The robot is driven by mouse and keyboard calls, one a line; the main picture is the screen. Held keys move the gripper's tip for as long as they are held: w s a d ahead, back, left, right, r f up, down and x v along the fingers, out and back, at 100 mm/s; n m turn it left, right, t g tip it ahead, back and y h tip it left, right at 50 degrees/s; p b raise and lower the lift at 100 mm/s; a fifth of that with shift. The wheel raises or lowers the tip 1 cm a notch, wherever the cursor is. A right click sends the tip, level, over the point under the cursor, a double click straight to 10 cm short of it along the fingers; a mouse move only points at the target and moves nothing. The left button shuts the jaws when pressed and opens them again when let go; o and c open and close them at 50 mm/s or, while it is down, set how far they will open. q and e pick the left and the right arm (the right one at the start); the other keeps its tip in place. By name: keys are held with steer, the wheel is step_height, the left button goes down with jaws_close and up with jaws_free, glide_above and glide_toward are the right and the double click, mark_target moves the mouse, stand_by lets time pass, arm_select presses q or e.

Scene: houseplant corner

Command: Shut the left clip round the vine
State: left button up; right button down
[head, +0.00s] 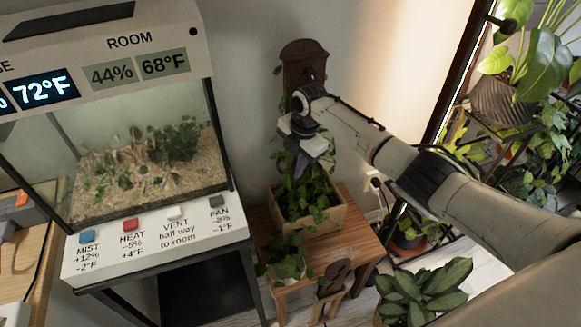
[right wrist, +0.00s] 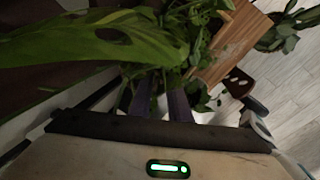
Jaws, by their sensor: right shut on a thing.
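My right gripper (head: 301,164) points down in front of the brown wooden board (head: 303,58) in the head view. Its fingers (right wrist: 160,103) also show in the right wrist view, close together. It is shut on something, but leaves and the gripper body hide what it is. The vine (head: 318,190) climbs from a wooden planter (head: 335,217) up along the board, with its leaves around the fingertips. A large leaf (right wrist: 110,38) hangs over the fingers in the right wrist view. I cannot make out the left clip in either view. My left gripper is out of view.
The planter stands on a small wooden table (head: 347,252). A trailing plant (head: 287,262) is at its front. A glass terrarium with a switch panel (head: 158,247) stands close at left. A leafy plant (head: 425,290) is at lower right, and a plant rack is at right.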

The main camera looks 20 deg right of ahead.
steer(key=shift+w+d+r+n+b, duration=0.15)
steer(key=shift+n+b, duration=0.15)
steer(key=shift+n, duration=0.7)
steer(key=c, duration=1.6)
jaws_free()
steer(key=shift+c, duration=0.2)
steer(key=shift+d, duration=0.25)
step_height(320, 180, up, 10)
steer(key=s+d, duration=0.1)
steer(key=s, duration=0.1)
steer(key=shift+p, duration=0.4)
